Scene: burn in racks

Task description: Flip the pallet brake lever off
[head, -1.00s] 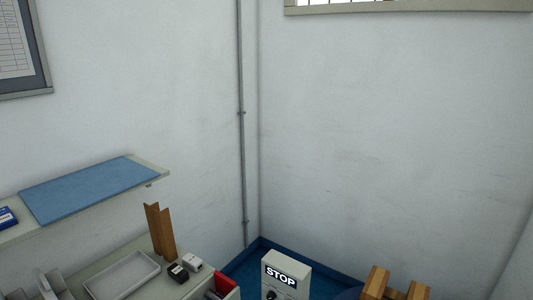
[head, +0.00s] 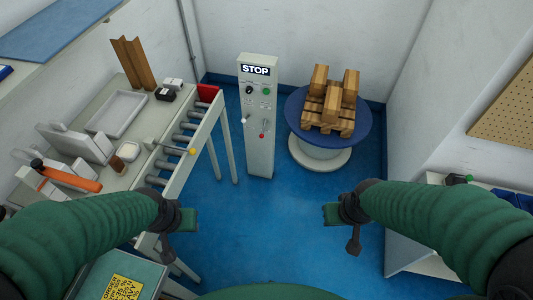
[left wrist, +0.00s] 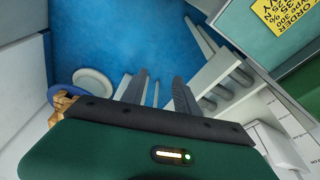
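A grey control pedestal (head: 258,150) with a STOP sign stands on the blue floor in the middle of the head view. On its front are a black knob, a green button, and a small metal lever (head: 265,125) with a red dot below it; which control is the pallet brake lever is not labelled legibly. A wooden pallet with blocks (head: 333,105) sits on a round blue turntable (head: 297,108) right of the pedestal. My left gripper (head: 188,219) is empty, its fingers apart in the left wrist view (left wrist: 158,80). My right gripper (head: 331,213) is away from everything; its finger gap is unclear.
A shelf unit (head: 425,262) stands at right. Blue floor between my arms and the pedestal is clear.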

